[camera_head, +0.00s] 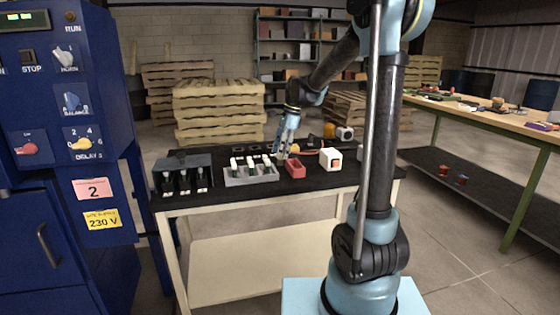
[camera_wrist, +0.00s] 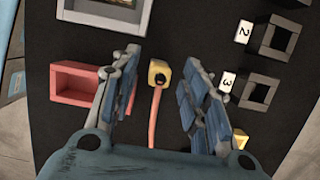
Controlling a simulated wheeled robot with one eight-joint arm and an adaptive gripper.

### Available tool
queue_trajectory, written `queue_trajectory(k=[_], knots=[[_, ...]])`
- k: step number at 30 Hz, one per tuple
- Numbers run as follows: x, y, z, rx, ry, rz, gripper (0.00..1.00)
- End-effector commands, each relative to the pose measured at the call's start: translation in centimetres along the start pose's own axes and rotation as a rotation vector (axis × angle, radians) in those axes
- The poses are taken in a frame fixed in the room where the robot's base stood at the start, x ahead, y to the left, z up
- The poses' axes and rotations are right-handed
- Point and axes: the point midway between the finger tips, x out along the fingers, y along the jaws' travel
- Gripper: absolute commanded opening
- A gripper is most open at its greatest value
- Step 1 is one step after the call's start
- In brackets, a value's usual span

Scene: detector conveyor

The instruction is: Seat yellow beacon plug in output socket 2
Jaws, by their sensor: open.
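The yellow plug (camera_wrist: 159,73) has a dark round spot on its top and a reddish cable running toward the bottom of the wrist view. It lies between the two fingers of my open gripper (camera_wrist: 164,62), with a gap on each side. Output socket 2 (camera_wrist: 268,34) is a dark square frame at the upper right, with a white "2" label beside it. In the head view my gripper (camera_head: 283,153) points down over the black bench top, behind the red tray. The plug is small and partly hidden there.
Socket 3 (camera_wrist: 248,91) is below socket 2. A red tray (camera_wrist: 57,82) is left of my gripper. A grey tray (camera_head: 251,181) holds several pieces. A dark box (camera_head: 182,165) and a white block (camera_head: 327,160) also stand on the bench. A blue cabinet (camera_head: 50,150) is at left.

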Motion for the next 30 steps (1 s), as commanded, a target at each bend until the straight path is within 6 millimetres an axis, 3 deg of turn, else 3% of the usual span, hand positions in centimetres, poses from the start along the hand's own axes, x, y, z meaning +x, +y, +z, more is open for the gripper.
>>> queue_trajectory(k=[2, 8, 20, 30], knots=[[0.0, 0.0, 0.0, 0.0, 0.0, 0.0, 0.42], [0.0, 0.0, 0.0, 0.0, 0.0, 0.0, 0.0], [-0.4, 0.0, 0.1, 0.0, 0.0, 0.0, 0.0], [-5.3, 0.0, 1.4, 0.0, 0.0, 0.0, 0.0]])
